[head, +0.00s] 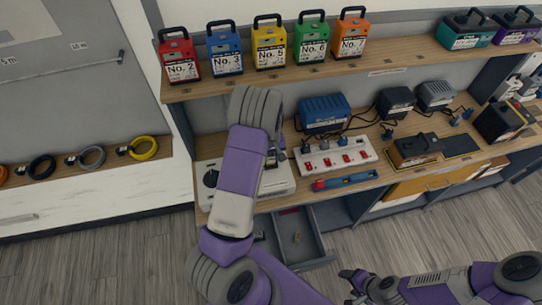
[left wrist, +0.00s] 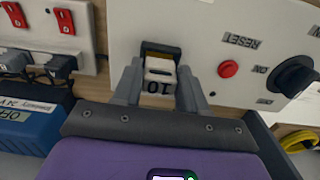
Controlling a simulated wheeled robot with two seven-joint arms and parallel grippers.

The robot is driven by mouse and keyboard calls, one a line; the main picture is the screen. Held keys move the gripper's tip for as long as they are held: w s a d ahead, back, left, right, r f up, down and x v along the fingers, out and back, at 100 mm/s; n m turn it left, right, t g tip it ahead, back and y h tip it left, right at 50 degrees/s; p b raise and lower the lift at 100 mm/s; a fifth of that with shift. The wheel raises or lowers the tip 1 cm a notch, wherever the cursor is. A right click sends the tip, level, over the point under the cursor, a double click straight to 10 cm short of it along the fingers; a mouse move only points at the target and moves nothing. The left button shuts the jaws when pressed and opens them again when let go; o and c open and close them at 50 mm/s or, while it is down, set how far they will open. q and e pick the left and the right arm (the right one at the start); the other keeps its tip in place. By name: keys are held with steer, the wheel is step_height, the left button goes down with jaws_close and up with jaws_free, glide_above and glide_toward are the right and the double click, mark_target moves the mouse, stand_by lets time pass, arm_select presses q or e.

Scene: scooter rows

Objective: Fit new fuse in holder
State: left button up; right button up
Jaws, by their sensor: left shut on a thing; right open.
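In the left wrist view my left gripper (left wrist: 160,85) is shut on a white fuse (left wrist: 160,72) marked 10, which shows upside down. The fuse is at a dark-rimmed holder (left wrist: 161,49) in the white panel (left wrist: 215,40). I cannot tell how deep it sits. In the head view the panel unit (head: 209,195) stands on the bench, mostly behind my left arm, which hides the fuse and holder. My right gripper (head: 354,281) is open and empty at the bottom of the head view, low in front of the bench.
The panel has a red reset button (left wrist: 229,69) and a black knob (left wrist: 292,76). A power strip (head: 337,157) with red switches and a blue tester (head: 346,181) lie to its right. An open drawer (head: 310,250) juts out below. Numbered battery packs (head: 270,50) line the shelf above.

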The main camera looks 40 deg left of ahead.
arm_select(q)
steer(key=shift+f+b, duration=0.95)
steer(key=shift+f, duration=0.2)
stand_by(0.4)
steer(key=o, duration=1.1)
steer(key=shift+o, duration=0.2)
step_height(320, 180, up, 8)
steer(key=shift+f, duration=0.2)
